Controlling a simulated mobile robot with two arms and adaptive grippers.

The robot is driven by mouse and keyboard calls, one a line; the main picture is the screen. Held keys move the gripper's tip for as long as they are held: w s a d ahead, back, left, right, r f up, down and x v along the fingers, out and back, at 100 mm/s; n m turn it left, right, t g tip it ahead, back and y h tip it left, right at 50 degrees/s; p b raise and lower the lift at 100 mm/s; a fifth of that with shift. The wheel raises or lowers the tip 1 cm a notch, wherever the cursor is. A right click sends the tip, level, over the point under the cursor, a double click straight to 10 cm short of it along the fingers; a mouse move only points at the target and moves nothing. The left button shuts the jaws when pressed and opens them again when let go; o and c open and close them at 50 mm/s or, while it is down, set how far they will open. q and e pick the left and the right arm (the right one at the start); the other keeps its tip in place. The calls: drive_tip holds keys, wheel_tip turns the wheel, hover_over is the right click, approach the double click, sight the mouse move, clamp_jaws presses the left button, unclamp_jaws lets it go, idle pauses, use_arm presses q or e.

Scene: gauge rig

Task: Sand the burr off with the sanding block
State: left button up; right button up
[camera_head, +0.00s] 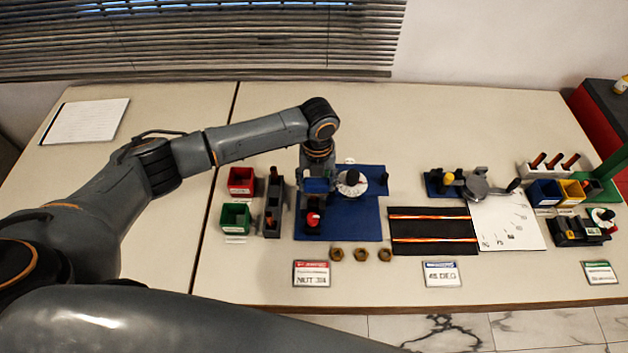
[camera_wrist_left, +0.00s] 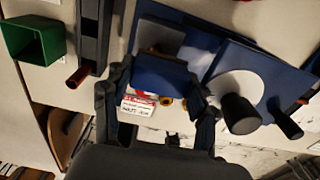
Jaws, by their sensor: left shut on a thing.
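My left gripper (camera_head: 315,190) points down over the blue base plate (camera_head: 340,225) of the left station. It is shut on a blue block, which spans its fingers in the left wrist view (camera_wrist_left: 160,76). I cannot tell for certain whether this is the sanding block. A white dial with a black knob (camera_head: 352,178) stands just right of the gripper; the knob also shows in the left wrist view (camera_wrist_left: 239,113). A red-topped part (camera_head: 313,219) stands on the plate in front of the gripper. I cannot make out a burr. My right gripper is out of view.
Left of the plate are a red bin (camera_head: 241,180), a green bin (camera_head: 235,217) and a dark rack (camera_head: 273,207). Brass nuts (camera_head: 337,254) lie in front. A black mat (camera_head: 433,231) and a lever fixture (camera_head: 476,187) stand to the right.

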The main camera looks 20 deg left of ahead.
use_arm(q)
drive_tip(key=shift+s+d, duration=0.1)
drive_tip(key=shift+d, duration=0.25)
drive_tip(key=shift+s+a+p, duration=0.1)
drive_tip(key=shift+a+p, duration=0.5)
drive_tip(key=shift+s+a+p, duration=0.25)
drive_tip(key=shift+a+p, duration=0.05)
drive_tip(key=shift+a, duration=0.4)
drive_tip(key=shift+a+f, duration=0.1)
drive_tip(key=shift+a, duration=0.15)
drive_tip(key=shift+d, duration=0.2)
drive_tip(key=shift+w+d, duration=0.2)
drive_tip(key=shift+d, duration=0.45)
drive_tip(key=shift+w+d, duration=0.15)
drive_tip(key=shift+d, duration=0.55)
drive_tip(key=shift+s, duration=0.1)
